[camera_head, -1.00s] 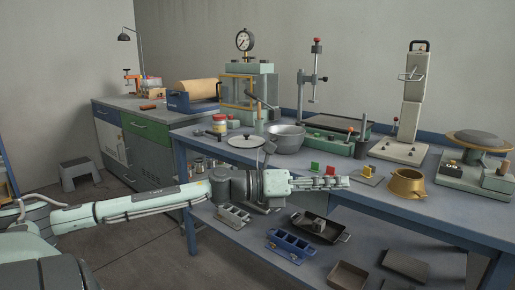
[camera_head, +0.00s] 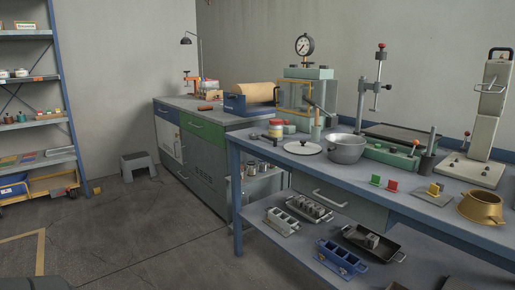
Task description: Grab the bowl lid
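The bowl lid (camera_head: 302,147) is a flat, pale grey disc with a dark knob in its middle. It lies on the blue-edged bench, near the front edge. The metal bowl (camera_head: 345,149) stands open just to its right, with the lid beside it and not on it. Neither of my grippers is in the head view. Only a dark curved part shows at the bottom left corner.
A jar (camera_head: 275,129) stands behind the lid at left. Green and red blocks (camera_head: 384,183) and a brass collar (camera_head: 482,206) sit to the right on the bench (camera_head: 411,203). A shelf rack (camera_head: 68,112) stands at far left.

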